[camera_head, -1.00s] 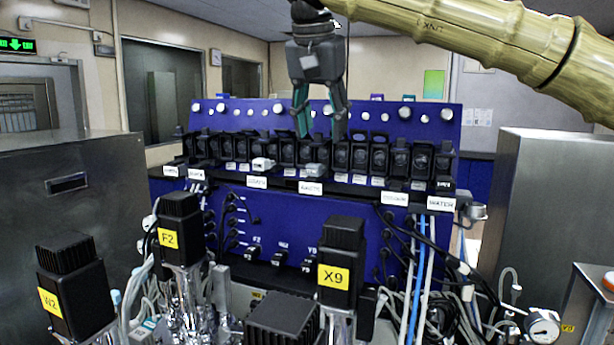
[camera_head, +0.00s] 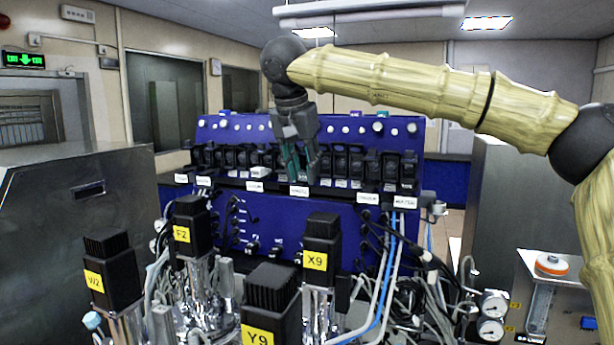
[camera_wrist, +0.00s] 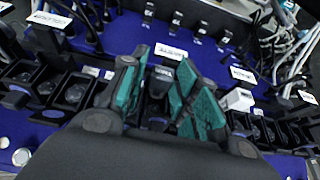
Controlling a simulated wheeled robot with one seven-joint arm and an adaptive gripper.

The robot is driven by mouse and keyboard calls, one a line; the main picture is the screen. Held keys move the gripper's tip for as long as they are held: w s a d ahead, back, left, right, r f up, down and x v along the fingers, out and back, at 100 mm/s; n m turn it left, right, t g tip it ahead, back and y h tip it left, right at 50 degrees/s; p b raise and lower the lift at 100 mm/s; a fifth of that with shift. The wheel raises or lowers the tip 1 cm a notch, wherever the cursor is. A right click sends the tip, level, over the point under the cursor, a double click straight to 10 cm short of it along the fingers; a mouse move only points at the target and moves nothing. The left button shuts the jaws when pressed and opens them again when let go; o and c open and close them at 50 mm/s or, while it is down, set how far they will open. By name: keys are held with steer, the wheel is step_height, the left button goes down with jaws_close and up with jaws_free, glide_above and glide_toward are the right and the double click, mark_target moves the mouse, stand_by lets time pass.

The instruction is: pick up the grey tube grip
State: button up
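The grey tube grip (camera_wrist: 162,73) shows in the wrist view as a small grey block at a dark holder in the row. It lies between my two finger pads in that view. In the head view my gripper hides it. My gripper (camera_head: 304,176) points down at the middle of the holder row, and its teal-padded fingers stand apart. In the wrist view my gripper (camera_wrist: 163,62) has one finger on each side of the grey grip. I cannot tell whether either finger touches it.
A white grip (camera_head: 261,172) sits in the same row, left of my gripper; it also shows in the wrist view (camera_wrist: 238,99), close to the right finger. Black holders line the blue panel (camera_head: 300,221). Black motor blocks, including X9 (camera_head: 321,238), and tubes stand in front.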

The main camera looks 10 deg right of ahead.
steer(key=shift+s, duration=0.1)
steer(key=c, duration=0.3)
steer(key=shift+w+a+f, duration=0.2)
steer(key=shift+w+f, duration=0.05)
steer(key=shift+w, duration=0.2)
steer(key=shift+w+a+f, duration=0.2)
steer(key=shift+w, duration=0.2)
steer(key=shift+c, duration=0.7)
steer(key=shift+s+d+r, duration=0.15)
steer(key=shift+s+d, duration=0.05)
steer(key=shift+s, duration=0.15)
steer(key=shift+w+a+b, duration=0.15)
steer(key=shift+w+b, duration=0.05)
steer(key=shift+b, duration=0.25)
